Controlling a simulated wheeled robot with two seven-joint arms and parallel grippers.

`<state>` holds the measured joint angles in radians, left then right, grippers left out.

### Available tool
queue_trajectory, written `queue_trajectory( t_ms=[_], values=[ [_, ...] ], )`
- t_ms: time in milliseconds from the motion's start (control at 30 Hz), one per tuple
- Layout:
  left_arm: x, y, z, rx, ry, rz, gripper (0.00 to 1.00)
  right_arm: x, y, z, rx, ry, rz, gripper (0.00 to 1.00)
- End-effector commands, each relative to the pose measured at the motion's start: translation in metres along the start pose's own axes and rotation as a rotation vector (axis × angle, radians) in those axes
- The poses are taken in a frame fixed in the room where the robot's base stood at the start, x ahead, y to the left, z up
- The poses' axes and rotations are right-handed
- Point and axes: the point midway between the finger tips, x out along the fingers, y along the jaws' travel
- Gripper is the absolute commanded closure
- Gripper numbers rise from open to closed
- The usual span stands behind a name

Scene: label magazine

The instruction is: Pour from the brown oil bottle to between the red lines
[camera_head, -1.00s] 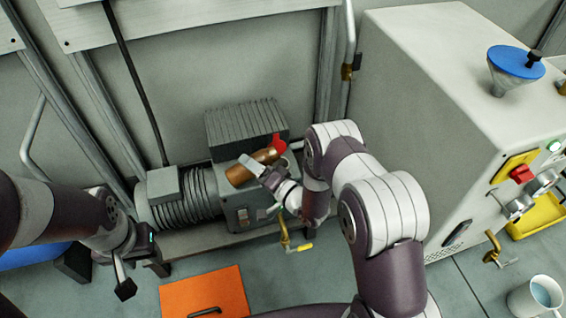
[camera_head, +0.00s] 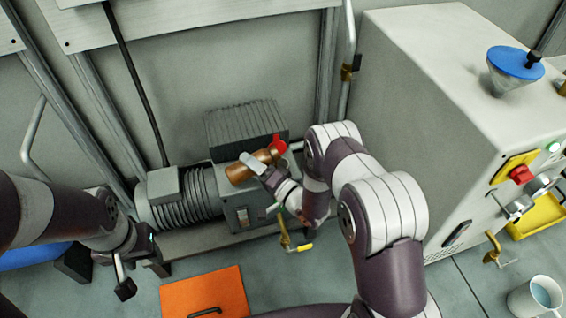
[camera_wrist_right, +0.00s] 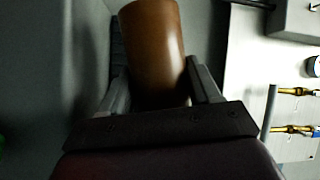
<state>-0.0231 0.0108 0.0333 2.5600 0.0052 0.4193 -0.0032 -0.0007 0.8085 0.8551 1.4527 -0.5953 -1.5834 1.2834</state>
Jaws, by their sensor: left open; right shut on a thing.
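The brown oil bottle (camera_head: 240,172) lies tilted, close to level, above the pump unit in the head view, with its red spout end (camera_head: 278,146) toward the right. My right gripper (camera_head: 253,163) is shut on the bottle's body. In the right wrist view the brown bottle (camera_wrist_right: 152,50) sits between the two fingers. My left gripper (camera_head: 120,275) is open and empty, low at the left. The red lines cannot be made out in these frames, and the spot under the spout is partly hidden by my right arm.
The motor (camera_head: 185,200) and the finned block (camera_head: 245,128) stand by the wall. A grey cabinet (camera_head: 420,110) with a blue-topped funnel (camera_head: 515,63) is at right. An orange panel (camera_head: 205,295), a yellow tray (camera_head: 540,215) and a white mug (camera_head: 535,297) are low in view.

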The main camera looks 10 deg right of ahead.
Motion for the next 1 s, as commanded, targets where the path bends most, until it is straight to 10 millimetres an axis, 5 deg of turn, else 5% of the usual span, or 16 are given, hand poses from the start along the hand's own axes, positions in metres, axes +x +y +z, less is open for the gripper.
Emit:
queue_trajectory(
  t_ms=[1000],
  values=[
    [-0.002,0.0,-0.0002,0.0,0.0,0.0,0.55,0.0003,-0.0058,-0.0023,0.067,0.012,-0.03,0.81]
  ],
)
